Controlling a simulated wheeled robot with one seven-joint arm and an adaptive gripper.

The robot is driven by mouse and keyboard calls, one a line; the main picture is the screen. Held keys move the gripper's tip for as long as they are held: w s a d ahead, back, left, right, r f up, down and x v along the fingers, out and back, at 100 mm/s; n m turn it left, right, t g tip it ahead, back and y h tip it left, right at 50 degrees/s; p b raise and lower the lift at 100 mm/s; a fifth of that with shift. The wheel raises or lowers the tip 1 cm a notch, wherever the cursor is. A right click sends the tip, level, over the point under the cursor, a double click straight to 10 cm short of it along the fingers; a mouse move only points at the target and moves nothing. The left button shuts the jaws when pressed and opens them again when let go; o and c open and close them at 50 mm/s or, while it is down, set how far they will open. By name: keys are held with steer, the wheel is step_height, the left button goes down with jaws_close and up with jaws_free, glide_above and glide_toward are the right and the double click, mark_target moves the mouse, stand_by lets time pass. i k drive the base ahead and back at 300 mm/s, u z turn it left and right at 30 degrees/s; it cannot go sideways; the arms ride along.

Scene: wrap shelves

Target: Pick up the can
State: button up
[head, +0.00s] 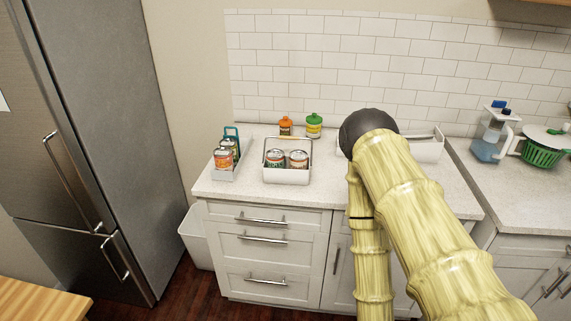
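Several cans stand on the counter in two holders. In the white bin (287,178) a green-and-red can (275,159) stands beside a can with a brownish label (298,160). In the narrow caddy (226,175) to the left, an orange-red can (223,159) stands in front of a darker can (228,146). Which can is meant cannot be told. My arm, yellow and bamboo-patterned, rises at the right with a dark round joint at its top. My gripper does not show, so its opening and anything in it are hidden.
An orange-topped bottle (285,126) and a green-topped jar (314,126) stand behind the bin. A white container (427,150) is partly behind my arm. A fridge (95,130) stands left.

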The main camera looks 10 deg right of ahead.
mark_target(275, 158)
steer(key=k, duration=1.3)
steer(key=z, duration=0.55)
steer(key=i, duration=1.65)
steer(key=u, duration=0.5)
